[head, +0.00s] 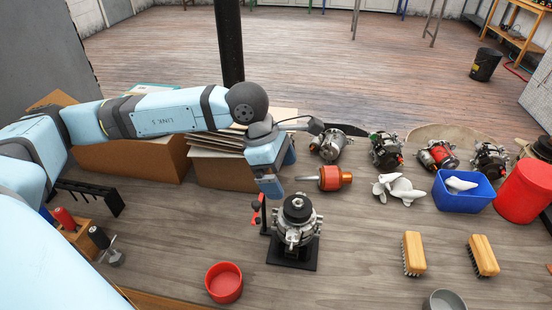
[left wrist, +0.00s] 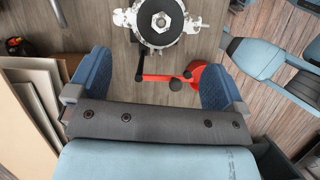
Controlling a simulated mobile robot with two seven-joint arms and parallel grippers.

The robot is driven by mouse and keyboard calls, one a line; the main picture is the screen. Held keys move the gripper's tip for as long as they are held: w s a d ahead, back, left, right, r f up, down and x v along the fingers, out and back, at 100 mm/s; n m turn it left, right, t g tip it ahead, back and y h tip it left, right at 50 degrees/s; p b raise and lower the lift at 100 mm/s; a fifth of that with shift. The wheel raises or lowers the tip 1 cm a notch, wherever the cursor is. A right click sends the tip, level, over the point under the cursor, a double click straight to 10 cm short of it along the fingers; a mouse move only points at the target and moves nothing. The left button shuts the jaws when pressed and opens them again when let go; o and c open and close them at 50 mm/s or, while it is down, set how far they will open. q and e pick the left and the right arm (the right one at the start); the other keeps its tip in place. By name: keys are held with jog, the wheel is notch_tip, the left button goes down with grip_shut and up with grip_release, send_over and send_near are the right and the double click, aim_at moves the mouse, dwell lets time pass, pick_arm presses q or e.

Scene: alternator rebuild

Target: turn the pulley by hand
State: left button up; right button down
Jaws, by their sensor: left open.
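The pulley (head: 297,207) is a black disc on top of a silver alternator (head: 297,232), which sits upright on a black base plate (head: 291,253) on the wooden bench. In the left wrist view the pulley (left wrist: 160,18) shows at the top, beyond the fingers. My left gripper (head: 277,172) is open and empty, behind and a little left of the pulley and apart from it. My right gripper does not show.
A red-ended lever (head: 257,212) stands just left of the alternator. A red bowl (head: 224,282) lies front left, two brushes (head: 413,253) at right. An orange rotor (head: 328,178), white fan parts (head: 398,188) and a blue bin (head: 462,194) lie behind and right. Cardboard boxes (head: 130,155) stand at left.

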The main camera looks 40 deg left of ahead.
aim_at(295, 204)
pick_arm(q)
jog(key=x, duration=1)
jog(key=shift+r, duration=0.1)
jog(key=c, duration=1.2)
jog(key=shift+f+n+t+b, duration=0.2)
jog(key=shift+n+t+b, duration=0.35)
jog(key=shift+n, duration=0.55)
jog(key=n+y+b, duration=0.1)
jog(key=n, duration=0.2)
jog(key=shift+s+r+t, duration=0.1)
jog(key=shift+r+t, duration=0.05)
jog(key=shift+t, duration=0.1)
